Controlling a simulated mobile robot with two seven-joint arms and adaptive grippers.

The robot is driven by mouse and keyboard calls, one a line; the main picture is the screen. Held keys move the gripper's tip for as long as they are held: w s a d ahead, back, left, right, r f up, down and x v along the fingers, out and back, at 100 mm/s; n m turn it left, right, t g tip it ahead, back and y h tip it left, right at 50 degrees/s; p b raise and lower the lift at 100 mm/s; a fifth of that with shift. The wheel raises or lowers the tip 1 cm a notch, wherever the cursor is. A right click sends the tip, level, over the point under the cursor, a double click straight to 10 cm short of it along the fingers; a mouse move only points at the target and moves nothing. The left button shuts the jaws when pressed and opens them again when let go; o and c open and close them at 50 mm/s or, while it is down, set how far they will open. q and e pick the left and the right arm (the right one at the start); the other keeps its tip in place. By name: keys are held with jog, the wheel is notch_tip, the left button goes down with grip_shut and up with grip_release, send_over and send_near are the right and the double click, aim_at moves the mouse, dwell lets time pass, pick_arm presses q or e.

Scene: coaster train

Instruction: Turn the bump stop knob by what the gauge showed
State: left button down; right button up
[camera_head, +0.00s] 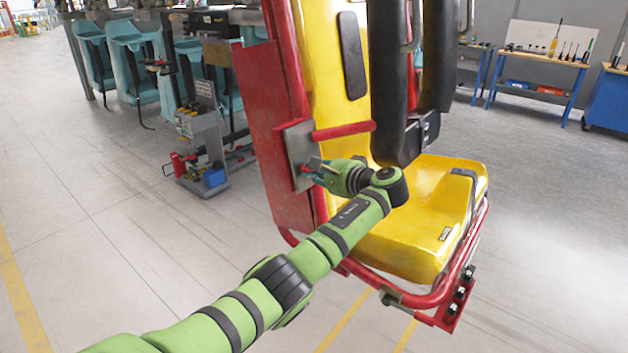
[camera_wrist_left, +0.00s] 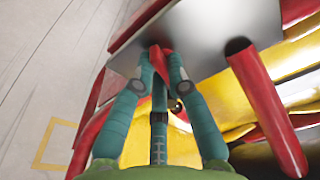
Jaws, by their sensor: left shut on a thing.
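The bump stop knob (camera_wrist_left: 161,62) is a small red piece on a grey metal plate (camera_wrist_left: 210,45) on the side of the red and yellow coaster seat. My left gripper (camera_wrist_left: 160,68) is shut on the knob, with its teal fingers on either side of it. In the head view my left gripper (camera_head: 314,168) is at the grey plate (camera_head: 298,145) on the seat's red side panel, and the fingers mostly hide the knob. No gauge can be made out. My right gripper is not in view.
A red bar (camera_head: 343,131) sticks out just above my left gripper. The yellow seat (camera_head: 425,215) and its black restraint (camera_head: 388,80) are close to my arm. A grey tool stand (camera_head: 200,140) is at the left. Open floor lies at the left and right.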

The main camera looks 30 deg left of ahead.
pick_arm(q)
jog(key=shift+w+d+f+n+y+b, duration=0.1)
jog(key=shift+f+n+y+b, duration=0.1)
jog(key=shift+n+b, duration=1.25)
jog(key=shift+f+n+y+b, duration=0.1)
jog(key=shift+n+y+b, duration=0.1)
jog(key=shift+n+b, duration=1.25)
jog(key=c, duration=1.3)
grip_release()
jog(key=shift+o, duration=0.4)
jog(key=shift+d+r, duration=0.15)
